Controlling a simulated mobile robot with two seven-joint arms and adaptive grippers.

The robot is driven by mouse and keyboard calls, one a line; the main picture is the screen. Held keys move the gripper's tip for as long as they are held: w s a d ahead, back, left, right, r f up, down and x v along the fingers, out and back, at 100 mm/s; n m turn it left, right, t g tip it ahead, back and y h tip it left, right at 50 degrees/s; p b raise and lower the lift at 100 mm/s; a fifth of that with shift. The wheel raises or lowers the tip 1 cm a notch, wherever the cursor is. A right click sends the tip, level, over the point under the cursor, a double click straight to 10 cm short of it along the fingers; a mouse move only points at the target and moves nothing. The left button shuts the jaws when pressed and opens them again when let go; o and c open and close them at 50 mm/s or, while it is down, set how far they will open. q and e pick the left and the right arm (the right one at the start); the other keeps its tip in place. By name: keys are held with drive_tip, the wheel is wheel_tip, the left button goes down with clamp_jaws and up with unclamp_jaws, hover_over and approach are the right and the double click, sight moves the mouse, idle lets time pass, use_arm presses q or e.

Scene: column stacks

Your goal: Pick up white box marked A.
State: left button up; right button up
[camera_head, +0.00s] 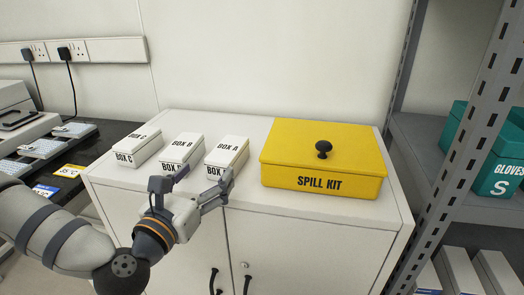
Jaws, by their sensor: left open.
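The white box marked A (230,150) sits on top of the white cabinet, the rightmost of three white boxes and left of the yellow spill kit. Its top reads BOX A; its front label is partly hidden by my gripper. My left gripper (198,177) is open and empty in front of boxes A and B, with one finger in front of each. I cannot tell whether it touches either box. My right gripper is not in view.
Box B (183,148) and box C (138,142) stand to the left. The yellow spill kit (330,155) with a black knob stands to the right. A metal shelf post (468,140) rises at the right. The cabinet top (240,118) is clear behind the boxes.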

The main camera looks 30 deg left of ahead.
use_arm(q)
drive_tip(key=shift+w+a+b, duration=0.15)
drive_tip(key=shift+w+b, duration=0.15)
drive_tip(key=shift+w, duration=0.35)
drive_tip(key=shift+w+a+b, duration=0.15)
drive_tip(key=shift+w+b, duration=0.1)
drive_tip(key=shift+w, duration=0.35)
approach(238, 137)
drive_tip(key=w, duration=0.3)
drive_tip(key=w+a, duration=0.1)
drive_tip(key=w, duration=0.1)
drive_tip(key=shift+f, duration=0.3)
drive_tip(key=c, duration=1.4)
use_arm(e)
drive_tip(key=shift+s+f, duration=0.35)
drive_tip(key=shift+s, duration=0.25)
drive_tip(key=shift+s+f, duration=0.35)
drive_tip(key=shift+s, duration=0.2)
